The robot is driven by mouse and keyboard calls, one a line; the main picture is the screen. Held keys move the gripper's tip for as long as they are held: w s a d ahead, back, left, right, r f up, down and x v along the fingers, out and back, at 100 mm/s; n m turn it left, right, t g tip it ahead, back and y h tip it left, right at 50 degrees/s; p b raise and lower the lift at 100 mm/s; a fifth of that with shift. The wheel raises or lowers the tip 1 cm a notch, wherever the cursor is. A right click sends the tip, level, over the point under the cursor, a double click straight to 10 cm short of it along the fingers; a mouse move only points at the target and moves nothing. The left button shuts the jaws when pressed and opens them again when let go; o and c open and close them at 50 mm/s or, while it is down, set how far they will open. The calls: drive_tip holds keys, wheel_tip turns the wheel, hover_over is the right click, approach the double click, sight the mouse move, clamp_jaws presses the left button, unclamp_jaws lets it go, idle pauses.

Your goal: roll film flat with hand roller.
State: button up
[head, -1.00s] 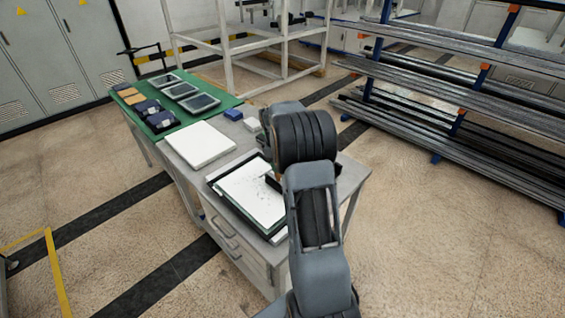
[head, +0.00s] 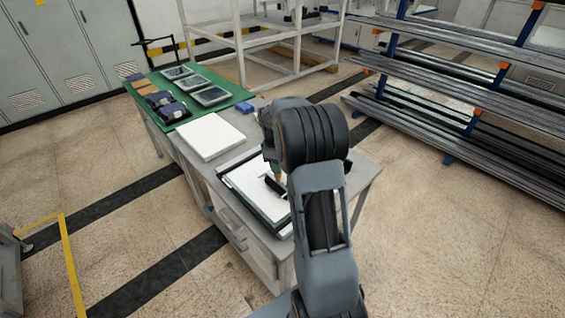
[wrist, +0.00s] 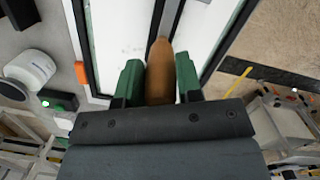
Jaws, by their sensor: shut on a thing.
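My gripper (wrist: 158,78) is shut on the brown handle of the hand roller (wrist: 160,62), with a green finger on each side. In the head view the black roller (head: 275,187) is over the white sheet, at its right part; I cannot tell whether it touches. The white film surface (head: 247,176) lies in a dark-edged frame on the bench, and it also shows in the wrist view (wrist: 127,30). My arm hides the right part of the sheet, and the gripper's fingers are barely visible in the head view.
The grey bench (head: 365,172) also holds a white slab (head: 210,137), a small blue block (head: 244,107) and a green mat (head: 222,98) with several devices. A rack of bars (head: 470,110) stands to the right. A yellow rail (head: 70,265) is at lower left.

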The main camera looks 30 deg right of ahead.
drive_tip(key=s+a, duration=0.1)
drive_tip(key=a, duration=0.5)
idle(0.8)
drive_tip(key=shift+s, duration=0.1)
wheel_tip(320, 180, up, 5)
drive_tip(key=p, duration=0.3)
drive_tip(key=shift+p, duration=0.3)
